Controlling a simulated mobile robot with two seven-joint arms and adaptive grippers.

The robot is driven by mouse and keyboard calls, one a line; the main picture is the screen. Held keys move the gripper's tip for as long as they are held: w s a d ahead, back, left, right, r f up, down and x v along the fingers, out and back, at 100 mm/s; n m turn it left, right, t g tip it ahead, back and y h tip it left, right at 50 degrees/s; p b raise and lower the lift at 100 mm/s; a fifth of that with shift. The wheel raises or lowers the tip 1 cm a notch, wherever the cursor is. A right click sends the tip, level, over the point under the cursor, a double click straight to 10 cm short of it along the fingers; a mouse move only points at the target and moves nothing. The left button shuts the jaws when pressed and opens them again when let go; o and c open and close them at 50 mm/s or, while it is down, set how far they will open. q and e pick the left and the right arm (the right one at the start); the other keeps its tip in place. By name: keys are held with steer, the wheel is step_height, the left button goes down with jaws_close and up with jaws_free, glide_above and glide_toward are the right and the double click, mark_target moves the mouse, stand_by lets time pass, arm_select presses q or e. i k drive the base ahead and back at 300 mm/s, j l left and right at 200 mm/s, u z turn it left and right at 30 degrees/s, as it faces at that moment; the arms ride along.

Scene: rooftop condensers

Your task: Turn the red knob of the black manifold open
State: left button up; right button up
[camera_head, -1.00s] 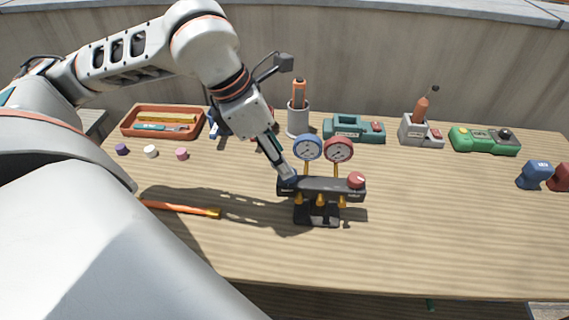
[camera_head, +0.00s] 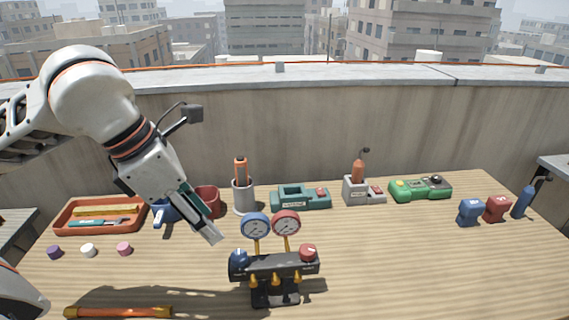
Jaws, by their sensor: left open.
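The black manifold (camera_head: 272,266) stands on the wooden table, with a blue gauge (camera_head: 255,225) and a red gauge (camera_head: 286,223) on top and yellow fittings below. Its red knob (camera_head: 308,252) is at the right end, and a blue knob (camera_head: 238,260) is at the left end. My left gripper (camera_head: 213,236) is open and empty, pointing down, above and left of the blue knob and apart from the manifold. My right gripper is not in view.
An orange tray (camera_head: 60,228) with tools is at the left. A grey holder (camera_head: 243,198), a teal device (camera_head: 300,203), a torch stand (camera_head: 362,194) and a green device (camera_head: 420,195) line the back. An orange bar (camera_head: 118,312) lies front left.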

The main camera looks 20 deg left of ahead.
mark_target(308, 251)
steer(key=k, duration=1)
